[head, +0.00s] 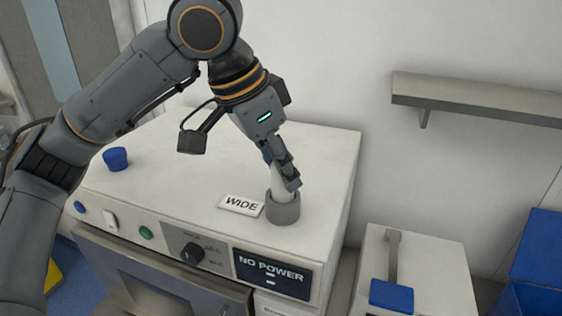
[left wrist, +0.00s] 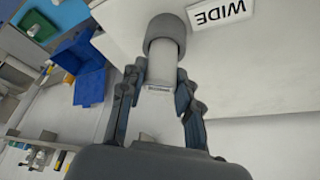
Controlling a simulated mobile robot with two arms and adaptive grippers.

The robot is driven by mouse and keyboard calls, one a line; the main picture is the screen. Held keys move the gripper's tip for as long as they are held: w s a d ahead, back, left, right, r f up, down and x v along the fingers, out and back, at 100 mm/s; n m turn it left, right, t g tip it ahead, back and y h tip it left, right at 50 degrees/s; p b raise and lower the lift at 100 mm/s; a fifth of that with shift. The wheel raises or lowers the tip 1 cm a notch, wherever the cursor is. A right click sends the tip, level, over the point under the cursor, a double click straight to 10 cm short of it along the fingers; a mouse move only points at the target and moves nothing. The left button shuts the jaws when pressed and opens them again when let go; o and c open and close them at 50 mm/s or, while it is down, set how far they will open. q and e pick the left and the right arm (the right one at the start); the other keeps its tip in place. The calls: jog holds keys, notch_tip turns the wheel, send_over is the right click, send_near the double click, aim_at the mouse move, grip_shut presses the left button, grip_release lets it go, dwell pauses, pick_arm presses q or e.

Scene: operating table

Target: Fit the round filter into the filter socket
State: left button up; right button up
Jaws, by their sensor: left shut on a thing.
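The filter socket is a grey round collar (head: 283,210) on top of the white machine, also in the left wrist view (left wrist: 168,28). The filter's lower end is at the socket's mouth and appears to enter it; how deep is hidden. My right gripper is not in view.
A "WIDE" label (head: 241,205) lies beside the socket on the machine top (head: 326,158). A blue round cap (head: 116,158) stands at the top's left. A wall shelf (head: 480,97) is at right.

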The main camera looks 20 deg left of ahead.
pick_arm(q)
jog(key=shift+f, duration=0.1)
jog(key=o, duration=1.2)
jog(key=shift+o, duration=0.2)
jog(key=v, duration=1.2)
